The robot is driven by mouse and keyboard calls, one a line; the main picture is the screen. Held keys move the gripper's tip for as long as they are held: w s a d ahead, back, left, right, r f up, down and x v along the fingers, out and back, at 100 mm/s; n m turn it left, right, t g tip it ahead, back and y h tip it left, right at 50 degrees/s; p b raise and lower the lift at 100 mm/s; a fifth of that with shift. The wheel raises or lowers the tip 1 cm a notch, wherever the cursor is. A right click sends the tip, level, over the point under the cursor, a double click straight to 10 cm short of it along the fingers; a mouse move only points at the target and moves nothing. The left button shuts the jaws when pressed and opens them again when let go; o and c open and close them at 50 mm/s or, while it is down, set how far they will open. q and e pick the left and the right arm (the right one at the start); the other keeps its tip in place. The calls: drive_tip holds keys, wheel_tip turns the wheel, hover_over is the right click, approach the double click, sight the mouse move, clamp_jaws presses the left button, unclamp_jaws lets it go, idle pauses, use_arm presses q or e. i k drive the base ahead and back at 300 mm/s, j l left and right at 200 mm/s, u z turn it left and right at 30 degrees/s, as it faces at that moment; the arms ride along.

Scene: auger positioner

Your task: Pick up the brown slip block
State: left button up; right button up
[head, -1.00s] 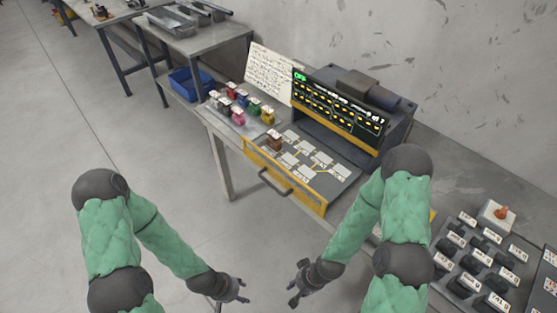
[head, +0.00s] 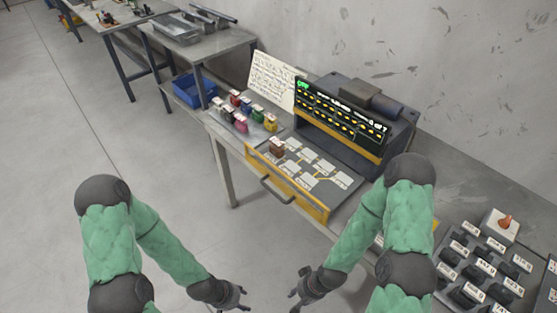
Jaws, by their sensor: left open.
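The brown slip block (head: 277,148) sits at the left end of the grey board on the drawer-like unit with a yellow front (head: 290,186). It has a white top. My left gripper (head: 243,299) is open and empty, low in the view over the floor, well short of the bench. My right gripper (head: 294,297) is close beside it on the right, also away from the block; its fingers are too small to judge.
Several coloured blocks (head: 241,123) stand on a tray left of the brown one. A display box (head: 345,115) stands behind the board. A handle (head: 276,191) juts from the yellow front. Labelled black items (head: 484,268) lie at the lower right. Floor at left is clear.

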sight(276, 151)
drive_tip(key=i+j+z, duration=0.1)
drive_tip(key=z, duration=0.3)
drive_tip(key=i+j+z, duration=0.1)
drive_tip(key=j+z, duration=0.3)
drive_tip(key=i+j+z, duration=0.15)
drive_tip(key=j, duration=0.6)
drive_tip(key=i+j+z, duration=0.15)
drive_tip(key=j, duration=0.6)
drive_tip(key=j+z, duration=0.2)
drive_tip(key=j, duration=0.55)
drive_tip(key=i, duration=0.05)
